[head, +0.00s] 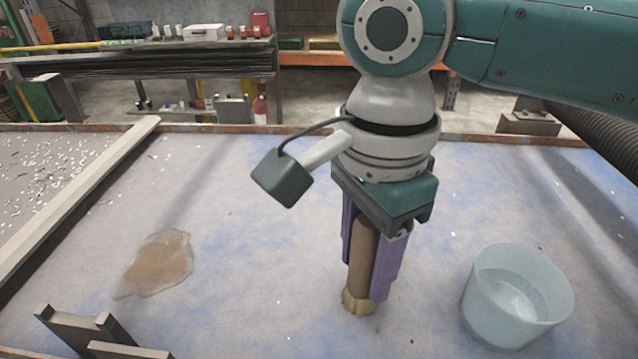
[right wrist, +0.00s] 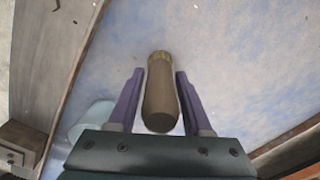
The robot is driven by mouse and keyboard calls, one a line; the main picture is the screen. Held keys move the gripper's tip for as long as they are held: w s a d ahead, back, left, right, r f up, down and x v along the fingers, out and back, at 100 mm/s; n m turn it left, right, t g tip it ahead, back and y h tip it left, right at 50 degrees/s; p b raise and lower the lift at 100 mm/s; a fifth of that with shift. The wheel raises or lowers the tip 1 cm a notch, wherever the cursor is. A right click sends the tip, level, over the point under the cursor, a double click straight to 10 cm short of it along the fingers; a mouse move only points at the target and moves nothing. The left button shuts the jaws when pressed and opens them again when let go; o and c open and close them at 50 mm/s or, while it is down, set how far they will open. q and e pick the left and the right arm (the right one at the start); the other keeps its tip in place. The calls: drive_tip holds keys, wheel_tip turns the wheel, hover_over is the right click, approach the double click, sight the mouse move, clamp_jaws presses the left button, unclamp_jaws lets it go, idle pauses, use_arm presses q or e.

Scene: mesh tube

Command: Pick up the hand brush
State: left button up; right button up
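The hand brush (head: 360,268) stands upright on the table, with a brown handle and a tan lower end. My right gripper (head: 370,275) points down from above with its purple fingers on either side of the handle. In the right wrist view the handle (right wrist: 161,92) lies between the two fingers of the right gripper (right wrist: 160,82). A narrow gap shows between the handle and each finger, so the gripper looks open around it. My left gripper is not in view.
A translucent bucket (head: 517,300) of clear liquid stands to the right of the brush. A brown puddle (head: 158,264) lies on the blue-grey tabletop (head: 250,230) at left. Grey brackets (head: 75,330) stand at the lower left. A raised rail (head: 80,200) bounds scattered chips.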

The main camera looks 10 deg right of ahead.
clamp_jaws()
drive_tip(key=shift+r, duration=0.1)
idle(0.3)
